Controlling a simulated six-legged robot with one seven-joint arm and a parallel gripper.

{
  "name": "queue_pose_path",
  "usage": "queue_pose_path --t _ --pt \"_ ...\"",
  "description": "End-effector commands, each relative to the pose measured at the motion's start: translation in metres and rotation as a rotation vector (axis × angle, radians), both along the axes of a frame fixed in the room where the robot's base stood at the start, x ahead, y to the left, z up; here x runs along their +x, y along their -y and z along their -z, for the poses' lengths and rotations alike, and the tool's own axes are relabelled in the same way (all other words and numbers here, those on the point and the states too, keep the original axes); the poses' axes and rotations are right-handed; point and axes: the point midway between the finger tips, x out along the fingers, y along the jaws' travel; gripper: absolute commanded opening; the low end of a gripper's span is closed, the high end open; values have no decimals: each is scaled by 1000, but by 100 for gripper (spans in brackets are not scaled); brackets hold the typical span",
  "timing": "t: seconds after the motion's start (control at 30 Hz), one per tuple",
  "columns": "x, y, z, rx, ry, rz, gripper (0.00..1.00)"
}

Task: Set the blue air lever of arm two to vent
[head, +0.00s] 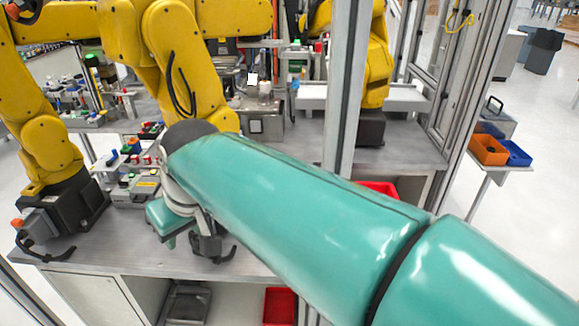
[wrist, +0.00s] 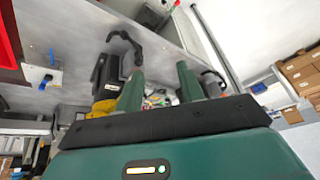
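My gripper (wrist: 160,86) shows its two green fingers apart, with nothing held between them. In the head view my teal gripper (head: 168,220) is over the front part of the grey bench, partly hidden behind my forearm. A small blue part on a pale mount (wrist: 42,76) shows at the left of the wrist view. Another small blue part (wrist: 258,87) shows at the right. Either could be an air lever; I cannot tell which belongs to arm two, or its setting. No blue lever is clear in the head view.
Yellow arms stand on the bench (head: 110,245): one left (head: 48,150), one middle (head: 165,60), one right (head: 376,70). Black cables curl from bases at the front edge. A grey post (head: 346,90) rises behind my arm. A red bin (head: 280,306) sits below.

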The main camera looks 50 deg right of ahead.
Motion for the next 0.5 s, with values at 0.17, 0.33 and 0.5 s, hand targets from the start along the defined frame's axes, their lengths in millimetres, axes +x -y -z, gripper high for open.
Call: queue_pose_path --t 0.17,0.33,0.5 --pt "39 48 -18 25 -45 32 38" --pt "69 97 -29 41 -78 55 38" --pt "94 150 -34 46 -111 73 38"
